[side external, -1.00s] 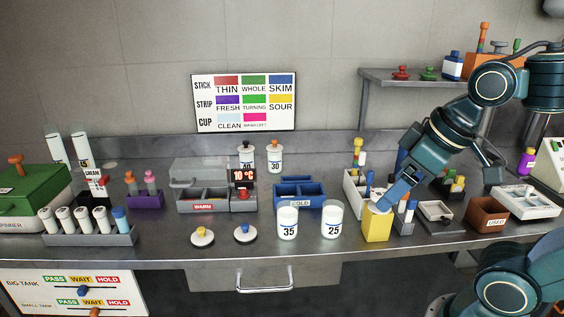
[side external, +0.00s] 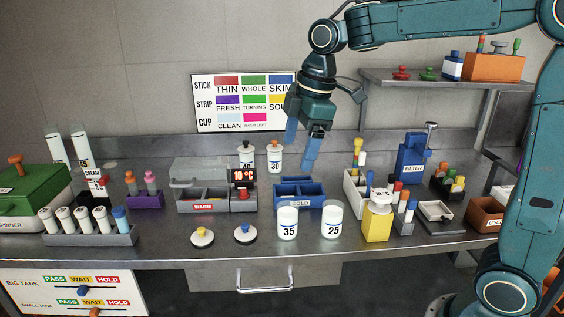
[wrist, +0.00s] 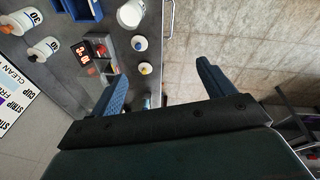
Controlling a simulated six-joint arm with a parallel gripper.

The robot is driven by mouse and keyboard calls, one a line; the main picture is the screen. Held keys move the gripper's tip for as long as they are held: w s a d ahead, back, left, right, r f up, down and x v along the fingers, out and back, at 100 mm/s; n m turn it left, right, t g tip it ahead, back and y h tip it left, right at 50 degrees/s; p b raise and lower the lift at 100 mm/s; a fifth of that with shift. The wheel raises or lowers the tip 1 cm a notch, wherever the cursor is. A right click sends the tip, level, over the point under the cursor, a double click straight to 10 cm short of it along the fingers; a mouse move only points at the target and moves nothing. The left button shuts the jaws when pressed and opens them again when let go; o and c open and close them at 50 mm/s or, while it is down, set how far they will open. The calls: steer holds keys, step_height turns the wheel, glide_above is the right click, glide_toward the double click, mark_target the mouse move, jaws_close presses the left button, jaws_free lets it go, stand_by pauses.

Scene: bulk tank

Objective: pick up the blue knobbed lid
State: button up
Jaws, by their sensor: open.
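The blue knobbed lid (side external: 246,234) is a white disc with a dark blue knob. It lies flat near the counter's front edge, left of the cup marked 35. In the wrist view it (wrist: 140,43) shows small, above the space between my fingers. My gripper (side external: 301,147) is open and empty, raised above the blue COLD tray, up and to the right of the lid. Its two blue fingers are spread wide in the wrist view (wrist: 162,78). Nothing hides the lid.
A yellow-knobbed lid (side external: 202,236) lies just left of the blue one. Cups marked 35 (side external: 288,224) and 25 (side external: 332,219) stand to the right. The WARM box (side external: 203,207) and COLD tray (side external: 299,203) stand behind. The counter around the lid is clear.

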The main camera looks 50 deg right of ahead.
steer(key=w+f+n+g, duration=0.2)
steer(key=w+f+n, duration=0.4)
steer(key=w, duration=0.4)
steer(key=n+g, duration=0.1)
steer(key=n, duration=0.4)
glide_above(245, 224)
steer(key=d, duration=0.1)
step_height(245, 224, down, 8)
steer(key=shift+w+d, duration=0.2)
steer(key=shift+w, duration=0.1)
steer(key=shift+s+a+f, duration=0.1)
steer(key=shift+a+f, duration=0.05)
steer(key=shift+f, duration=1.3)
steer(key=shift+s+a+f, duration=0.1)
steer(key=shift+a+f, duration=0.1)
steer(key=shift+f, duration=1.2)
steer(key=shift+s+a+f, duration=0.1)
steer(key=shift+a+f, duration=0.05)
steer(key=shift+f, duration=1.3)
steer(key=shift+f, duration=0.1)
steer(key=shift+s+a+f, duration=0.1)
steer(key=shift+a+f, duration=0.05)
steer(key=shift+f, duration=1.1)
steer(key=shift+a+f, duration=0.15)
steer(key=shift+f, duration=1.05)
steer(key=shift+c, duration=0.4)
steer(key=c, duration=1)
